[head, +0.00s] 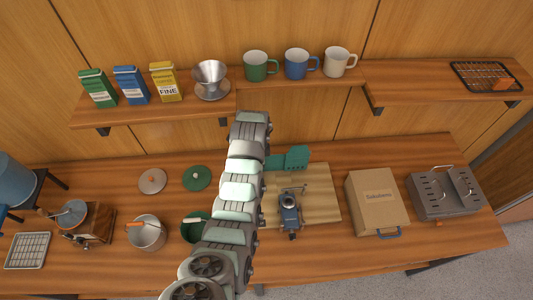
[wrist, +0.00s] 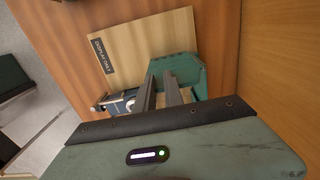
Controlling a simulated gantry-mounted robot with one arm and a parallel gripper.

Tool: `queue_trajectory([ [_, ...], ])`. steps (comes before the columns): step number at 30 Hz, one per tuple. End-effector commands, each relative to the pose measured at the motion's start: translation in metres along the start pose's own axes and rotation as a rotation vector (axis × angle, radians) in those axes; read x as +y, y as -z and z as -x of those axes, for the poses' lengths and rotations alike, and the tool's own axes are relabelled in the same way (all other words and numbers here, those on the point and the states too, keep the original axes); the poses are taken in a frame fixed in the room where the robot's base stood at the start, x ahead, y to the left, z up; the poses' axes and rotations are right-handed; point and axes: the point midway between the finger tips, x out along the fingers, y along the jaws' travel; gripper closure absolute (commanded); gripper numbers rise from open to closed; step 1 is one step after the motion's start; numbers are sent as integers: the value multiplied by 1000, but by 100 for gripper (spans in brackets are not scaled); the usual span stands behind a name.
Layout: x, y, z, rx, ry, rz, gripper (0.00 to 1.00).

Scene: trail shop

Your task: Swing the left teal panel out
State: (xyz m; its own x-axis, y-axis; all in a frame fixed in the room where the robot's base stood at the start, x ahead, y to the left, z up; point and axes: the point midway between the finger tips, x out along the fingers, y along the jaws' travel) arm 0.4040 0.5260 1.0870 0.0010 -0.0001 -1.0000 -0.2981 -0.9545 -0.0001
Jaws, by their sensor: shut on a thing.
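A teal folding windscreen (head: 296,157) stands at the back of the pale wooden board, partly hidden at its left by my arm. It also shows in the wrist view (wrist: 184,66), with its panels at an angle to each other. My gripper (wrist: 161,76) is shut on a teal panel there, its fingers close together at the panel's edge. In the head view my arm hides the gripper. I cannot tell how far the left panel is turned.
A small blue stove (head: 290,215) stands on the board (head: 325,205) in front of the windscreen. A cardboard box (head: 376,202) is to the right. Pots (head: 147,233) and lids (head: 152,181) are to the left. A shelf (head: 305,98) with mugs runs above the back.

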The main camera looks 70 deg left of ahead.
Motion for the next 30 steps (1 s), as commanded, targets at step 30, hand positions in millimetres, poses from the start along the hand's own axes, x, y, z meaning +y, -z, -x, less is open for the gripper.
queue_trajectory([
  [30, -8, -30, -1, -4, 3, 9, 100],
])
